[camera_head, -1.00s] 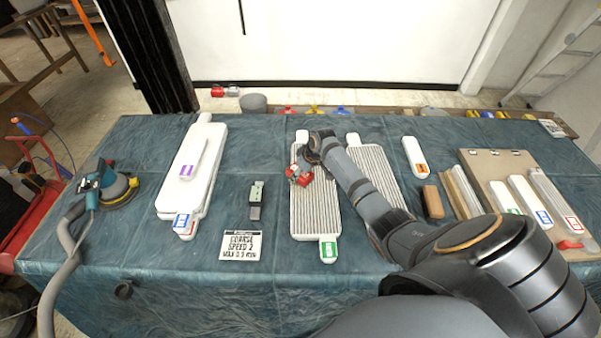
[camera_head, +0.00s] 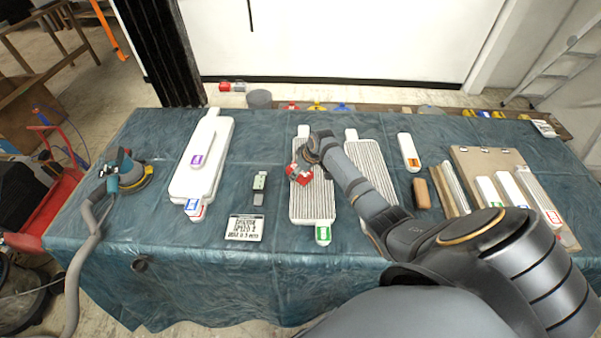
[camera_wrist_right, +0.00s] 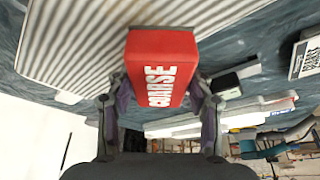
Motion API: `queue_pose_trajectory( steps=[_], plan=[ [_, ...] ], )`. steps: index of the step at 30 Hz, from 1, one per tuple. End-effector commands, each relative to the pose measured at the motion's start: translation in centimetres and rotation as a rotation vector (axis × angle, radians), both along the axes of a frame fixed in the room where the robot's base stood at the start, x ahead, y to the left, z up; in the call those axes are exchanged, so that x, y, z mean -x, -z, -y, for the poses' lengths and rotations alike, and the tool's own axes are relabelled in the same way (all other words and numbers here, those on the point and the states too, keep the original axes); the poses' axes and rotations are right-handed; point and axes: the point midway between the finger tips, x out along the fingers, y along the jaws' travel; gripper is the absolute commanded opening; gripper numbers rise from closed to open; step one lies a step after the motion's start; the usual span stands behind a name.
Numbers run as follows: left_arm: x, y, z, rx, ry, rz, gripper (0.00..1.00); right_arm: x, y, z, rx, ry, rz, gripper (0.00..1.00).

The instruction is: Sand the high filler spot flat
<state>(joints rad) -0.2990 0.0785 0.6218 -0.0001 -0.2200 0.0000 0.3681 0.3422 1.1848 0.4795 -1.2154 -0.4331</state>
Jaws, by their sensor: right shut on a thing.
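My right gripper (camera_wrist_right: 160,105) is shut on a red block (camera_wrist_right: 162,68) with white lettering that seems to read COARSE. In the head view the block (camera_head: 299,174) is at the left side of a white ribbed panel (camera_head: 318,203) with a green label at its near end. The wrist view shows the block over the ribs; whether it touches them is unclear. No filler spot can be made out on the panel. My left gripper is not in view.
A second ribbed panel (camera_head: 372,172) lies right of the first, partly behind my right arm. A sign (camera_head: 246,228) and a small dark-and-green block (camera_head: 259,188) lie to the left. Further left are stacked white panels (camera_head: 208,170) and a hose-fed sander (camera_head: 127,172). Tan blocks and boards lie right.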

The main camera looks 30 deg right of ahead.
Motion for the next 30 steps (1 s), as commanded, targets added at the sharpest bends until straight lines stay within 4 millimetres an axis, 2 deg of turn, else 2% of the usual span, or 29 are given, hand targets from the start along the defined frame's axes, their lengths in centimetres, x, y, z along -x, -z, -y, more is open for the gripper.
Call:
queue_pose_trajectory(
  steps=[1,12,30],
  plan=[
    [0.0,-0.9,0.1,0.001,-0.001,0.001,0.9,-0.1,-1.0,0.0,-0.001,0.001,0.001,0.27],
    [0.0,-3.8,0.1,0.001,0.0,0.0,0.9,-0.5,-4.1,-0.1,0.0,0.008,0.001,0.27],
    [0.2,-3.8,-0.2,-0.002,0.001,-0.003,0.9,-0.5,-4.1,-0.1,0.0,0.009,0.002,0.27]
  ],
)
